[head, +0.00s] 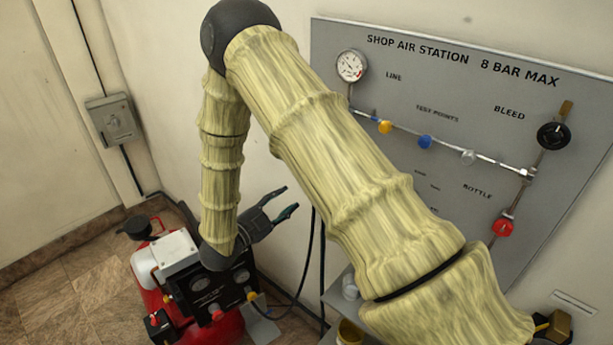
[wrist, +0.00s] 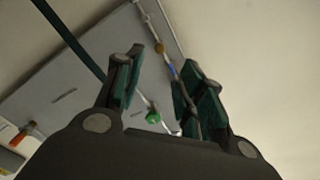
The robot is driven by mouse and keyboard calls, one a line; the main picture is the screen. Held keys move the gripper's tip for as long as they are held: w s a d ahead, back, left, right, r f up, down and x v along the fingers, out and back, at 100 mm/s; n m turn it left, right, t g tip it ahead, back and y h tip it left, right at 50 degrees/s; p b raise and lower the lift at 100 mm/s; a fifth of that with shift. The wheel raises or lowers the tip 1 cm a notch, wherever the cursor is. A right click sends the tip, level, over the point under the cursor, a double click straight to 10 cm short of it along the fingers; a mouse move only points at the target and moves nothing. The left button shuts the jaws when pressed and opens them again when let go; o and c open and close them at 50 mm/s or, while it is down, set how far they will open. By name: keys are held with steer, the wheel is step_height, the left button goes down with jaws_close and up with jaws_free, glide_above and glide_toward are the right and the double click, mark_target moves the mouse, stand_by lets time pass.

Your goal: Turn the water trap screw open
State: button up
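I cannot make out for certain which part is the water trap screw. The grey shop air panel (head: 400,60) on the wall carries a pipe with yellow, blue and white test points, a black bleed knob (head: 553,135) and a red bottle knob (head: 502,227). My gripper (head: 290,198) is open and empty, in the air above and right of the red compressor (head: 148,300), with its fingers pointing right. In the wrist view my gripper (wrist: 163,60) is spread, and a small green knob (wrist: 153,117) shows beyond, between the fingers. My arm hides part of the panel.
The compressor's black front panel (head: 215,289) has gauges and a red knob. A grey switch box (head: 114,120) is on the left wall. A dark hose hangs by the wall below the panel. A yellow container (head: 349,334) stands at the bottom. Tiled floor is free at left.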

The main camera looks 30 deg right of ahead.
steer(key=p+x, duration=0.5)
steer(key=x, duration=0.5)
steer(key=shift+d, duration=0.35)
jaws_close()
